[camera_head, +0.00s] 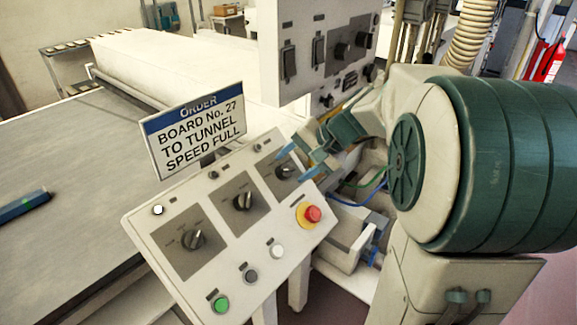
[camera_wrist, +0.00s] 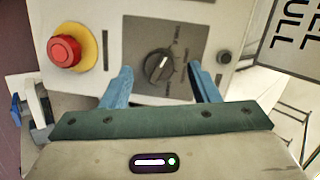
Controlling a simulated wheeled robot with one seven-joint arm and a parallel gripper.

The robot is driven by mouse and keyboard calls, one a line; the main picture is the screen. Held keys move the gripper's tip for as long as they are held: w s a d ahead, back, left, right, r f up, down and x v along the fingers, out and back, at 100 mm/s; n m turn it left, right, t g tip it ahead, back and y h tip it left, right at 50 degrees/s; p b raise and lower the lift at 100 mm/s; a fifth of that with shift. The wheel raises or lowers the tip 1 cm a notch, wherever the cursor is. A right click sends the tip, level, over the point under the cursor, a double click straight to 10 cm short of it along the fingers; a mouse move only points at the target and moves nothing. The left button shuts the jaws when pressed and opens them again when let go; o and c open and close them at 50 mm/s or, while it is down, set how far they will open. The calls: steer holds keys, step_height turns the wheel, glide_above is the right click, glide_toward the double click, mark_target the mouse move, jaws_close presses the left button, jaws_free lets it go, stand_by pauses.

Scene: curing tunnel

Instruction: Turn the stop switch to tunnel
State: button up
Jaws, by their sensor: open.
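A sloped white control panel (camera_head: 150,222) carries three dark rotary switches: a left one (camera_head: 193,240), a middle one (camera_head: 243,202) and a right one (camera_head: 286,171). My gripper (camera_head: 297,162) is open at the right switch. In the wrist view my blue fingers (camera_wrist: 160,72) stand on either side of a rotary switch (camera_wrist: 160,65), with gaps on both sides. A white mark on its knob points up and slightly right. The lettering around it is too small to read surely. In the head view my fingers partly cover the right switch.
A red mushroom button on a yellow collar (camera_head: 309,214) sits close to the right switch. Green (camera_head: 221,304), grey and white buttons line the panel's front. An order sign (camera_head: 197,130) reads "BOARD No. 27 TO TUNNEL SPEED FULL". An upright switch box (camera_head: 318,45) stands behind.

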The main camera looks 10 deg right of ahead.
steer(key=shift+x, duration=1.25)
steer(key=shift+s, duration=0.1)
steer(key=c, duration=1)
steer(key=shift+o, duration=0.2)
